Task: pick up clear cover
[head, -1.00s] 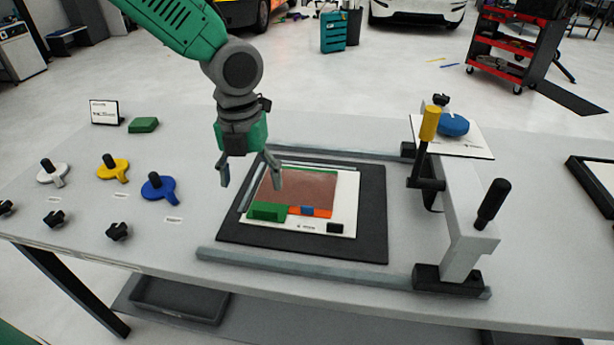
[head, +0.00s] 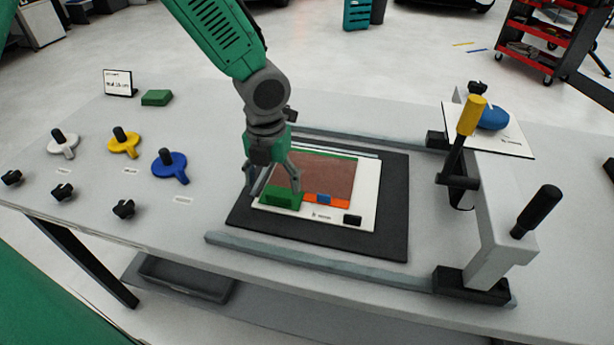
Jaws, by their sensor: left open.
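My left gripper (head: 273,189) is open, with its two fingers pointing down over the left edge of the white board (head: 366,188). The board lies on a black mat (head: 392,215) and bears a reddish-brown panel (head: 325,175) with green, orange and blue pieces along its front. One fingertip is close to the green piece (head: 281,197); I cannot tell whether they touch. A clear cover cannot be made out with certainty; a thin pale strip shows along the panel's far side. My right gripper is not in view.
Grey rails run along the mat's front (head: 320,265) and back. A gantry (head: 495,215) with black and yellow handles stands at the right. Coloured knobs (head: 170,165) and a green block (head: 157,97) lie at the left. The table's front middle is clear.

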